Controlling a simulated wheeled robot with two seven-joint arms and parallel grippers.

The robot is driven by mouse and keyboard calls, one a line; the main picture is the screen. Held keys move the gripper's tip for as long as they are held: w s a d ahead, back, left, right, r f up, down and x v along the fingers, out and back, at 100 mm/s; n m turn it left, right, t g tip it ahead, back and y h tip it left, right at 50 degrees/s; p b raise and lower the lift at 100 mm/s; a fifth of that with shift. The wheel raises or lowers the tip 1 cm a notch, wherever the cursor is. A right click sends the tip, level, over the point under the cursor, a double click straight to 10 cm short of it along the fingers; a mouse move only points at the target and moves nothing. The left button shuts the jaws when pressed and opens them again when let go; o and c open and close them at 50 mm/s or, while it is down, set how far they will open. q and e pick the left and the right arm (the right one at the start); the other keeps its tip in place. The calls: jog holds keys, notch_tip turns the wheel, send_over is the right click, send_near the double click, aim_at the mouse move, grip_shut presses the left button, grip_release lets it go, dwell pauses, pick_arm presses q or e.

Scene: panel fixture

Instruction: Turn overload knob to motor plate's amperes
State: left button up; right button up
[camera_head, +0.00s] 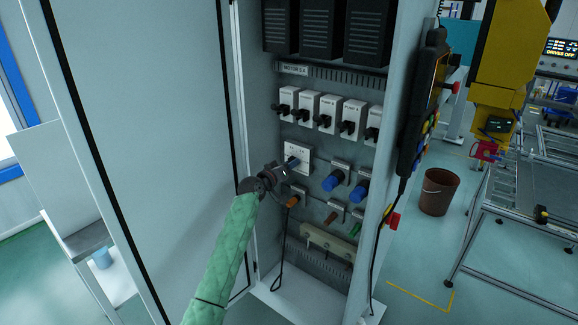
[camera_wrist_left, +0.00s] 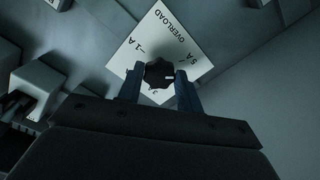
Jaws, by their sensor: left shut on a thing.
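The white overload plate (camera_head: 298,153) is on the cabinet's back panel; in the wrist view, the plate (camera_wrist_left: 150,48) reads OVERLOAD, with 1 A on the left and 5 A on the right. The dark overload knob (camera_wrist_left: 158,70) is at its middle, with a small white mark on its right side. My left gripper (camera_head: 285,168) is shut on the knob; in the wrist view its fingers (camera_wrist_left: 158,84) sit on either side of it. In the head view the gripper hides most of the knob. The motor plate (camera_head: 294,69) above seems to read MOTOR 2 A. My right gripper is not in view.
A row of white breakers (camera_head: 327,113) is above the overload plate. The open cabinet door (camera_head: 150,120) is left of my arm. A pendant (camera_head: 424,100) hangs at the right edge.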

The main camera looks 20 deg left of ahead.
pick_arm(q)
jog(key=shift+n+p, duration=0.3)
jog(key=shift+n, duration=1.3)
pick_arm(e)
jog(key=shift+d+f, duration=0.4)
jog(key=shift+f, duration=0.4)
pick_arm(q)
jog(key=o, duration=1)
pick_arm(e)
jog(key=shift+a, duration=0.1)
